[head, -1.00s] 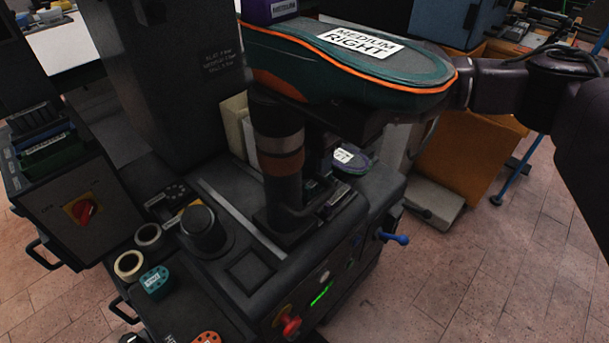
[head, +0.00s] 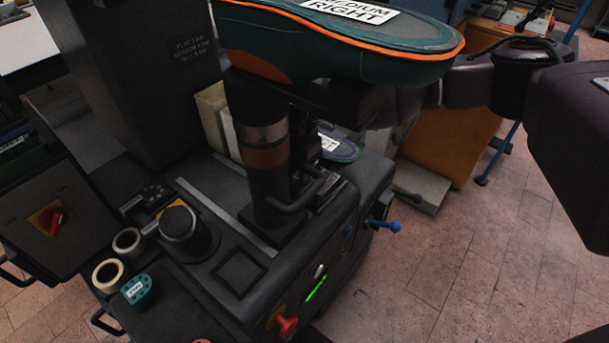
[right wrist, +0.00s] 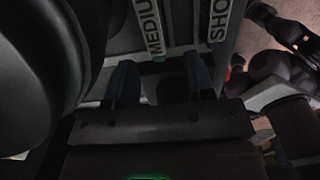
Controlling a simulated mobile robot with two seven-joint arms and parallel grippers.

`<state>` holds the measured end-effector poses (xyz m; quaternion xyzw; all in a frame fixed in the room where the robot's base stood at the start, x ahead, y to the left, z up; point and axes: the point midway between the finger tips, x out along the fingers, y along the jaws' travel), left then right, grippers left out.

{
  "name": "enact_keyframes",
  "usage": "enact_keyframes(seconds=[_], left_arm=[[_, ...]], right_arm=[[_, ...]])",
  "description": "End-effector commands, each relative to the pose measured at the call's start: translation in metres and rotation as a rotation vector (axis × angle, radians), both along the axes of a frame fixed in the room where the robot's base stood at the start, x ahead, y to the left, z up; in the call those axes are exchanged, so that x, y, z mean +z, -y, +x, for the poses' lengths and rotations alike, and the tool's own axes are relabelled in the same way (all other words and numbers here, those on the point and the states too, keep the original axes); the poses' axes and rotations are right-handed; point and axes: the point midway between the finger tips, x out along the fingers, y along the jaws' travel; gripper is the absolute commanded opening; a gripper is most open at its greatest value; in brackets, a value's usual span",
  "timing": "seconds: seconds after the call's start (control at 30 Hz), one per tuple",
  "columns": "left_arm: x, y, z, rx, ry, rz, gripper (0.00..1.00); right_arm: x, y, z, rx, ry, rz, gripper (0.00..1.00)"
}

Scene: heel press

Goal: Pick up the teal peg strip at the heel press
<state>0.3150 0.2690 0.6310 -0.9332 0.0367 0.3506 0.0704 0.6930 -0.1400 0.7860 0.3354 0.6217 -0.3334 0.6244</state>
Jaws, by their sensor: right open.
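A small teal piece (head: 138,288) with a white label and dark dots lies at the lower left of the head view, on the dark ledge of the press; I cannot tell if it is the teal peg strip. My right gripper (right wrist: 160,76) is open in the right wrist view, with two dark blue fingers apart and nothing clearly between them. Labels reading MEDIUM (right wrist: 150,25) and SHO… (right wrist: 219,20) lie beyond its fingertips. In the head view it is mostly hidden behind the big green sole (head: 340,45) marked MEDIUM RIGHT. My left gripper is not in view.
The press has a dark column with a brown band (head: 265,155), a black knob (head: 178,224), a red button (head: 287,326) and a blue lever (head: 384,227). Two tape rolls sit near the teal piece, one cream (head: 108,273). Tiled floor (head: 500,260) is clear at right.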

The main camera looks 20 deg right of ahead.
Motion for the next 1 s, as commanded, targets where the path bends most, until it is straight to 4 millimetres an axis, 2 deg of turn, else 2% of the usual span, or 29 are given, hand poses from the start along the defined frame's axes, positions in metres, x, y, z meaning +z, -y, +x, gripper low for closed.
enact_keyframes(seconds=[0.03, 0.2, 0.47, 0.57, 0.8, 1.0], left_arm=[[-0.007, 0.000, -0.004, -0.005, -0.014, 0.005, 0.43], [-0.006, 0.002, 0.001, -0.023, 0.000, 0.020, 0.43], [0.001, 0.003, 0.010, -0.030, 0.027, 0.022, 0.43], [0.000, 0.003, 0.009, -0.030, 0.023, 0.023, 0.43], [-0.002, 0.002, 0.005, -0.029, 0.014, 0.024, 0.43], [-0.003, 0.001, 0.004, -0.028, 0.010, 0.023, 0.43]], right_arm=[[-0.017, 0.001, 0.001, 0.000, -0.012, -0.002, 0.49], [-0.037, 0.001, 0.002, -0.001, -0.011, -0.001, 0.49], [-0.036, 0.001, 0.003, -0.002, -0.003, -0.001, 0.49], [-0.036, 0.001, 0.002, -0.002, -0.003, -0.001, 0.37], [-0.036, 0.001, 0.002, -0.002, -0.004, -0.001, 0.00], [-0.036, 0.001, 0.002, -0.002, -0.004, -0.001, 0.00]])
